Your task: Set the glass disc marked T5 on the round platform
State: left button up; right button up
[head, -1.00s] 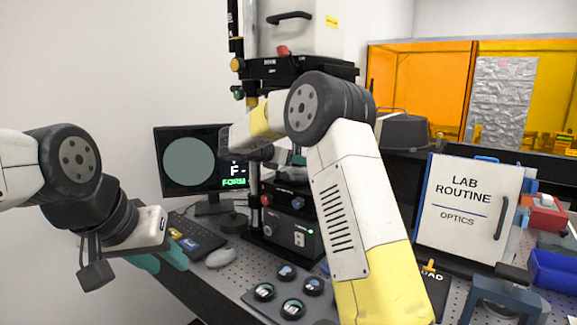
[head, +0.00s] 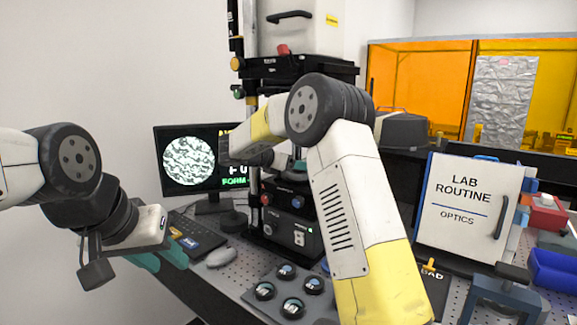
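Several small round discs in dark holders (head: 292,308) sit on the bench in front of the interferometer (head: 290,225); their marks are too small to read, so I cannot pick out T5. My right arm crosses in front of the instrument. Its gripper (head: 298,166) shows only as a bit of teal behind the arm, close to the instrument's middle. The round platform and anything held there are hidden. My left gripper (head: 160,260) hangs at the left, near the keyboard, with its teal fingers apart and nothing seen between them.
A monitor (head: 190,162) behind shows a black-and-white fringe pattern in a circle. A keyboard (head: 195,235) and grey mouse (head: 221,257) lie at the left. At the right stand a Lab Routine board (head: 465,205), a blue bin (head: 553,271) and a dark clamp-like device (head: 505,296).

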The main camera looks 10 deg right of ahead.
jog(key=v, duration=1.2)
jog(key=s+d+f+m+g+y, duration=0.1)
jog(key=s+d+m+g+y, duration=0.2)
jog(key=s+d, duration=0.4)
jog(key=s+d+f+m+g+y, duration=0.1)
jog(key=s+d+m+y, duration=0.1)
jog(key=s+d+m, duration=0.5)
jog(key=s+a+f+m+t+y, duration=0.1)
jog(key=s+a+f+m+y, duration=0.1)
jog(key=s+m+y, duration=0.2)
jog(key=s+a+f+m+t+y, duration=0.1)
jog(key=s+a+f+m+y, duration=0.1)
jog(key=s+m, duration=0.8)
jog(key=s+a+y, duration=0.1)
jog(key=s+y, duration=0.1)
jog(key=s, duration=0.5)
jog(key=shift+s+a+f+y, duration=0.2)
jog(key=shift+a+f+y, duration=0.05)
jog(key=shift+y, duration=0.05)
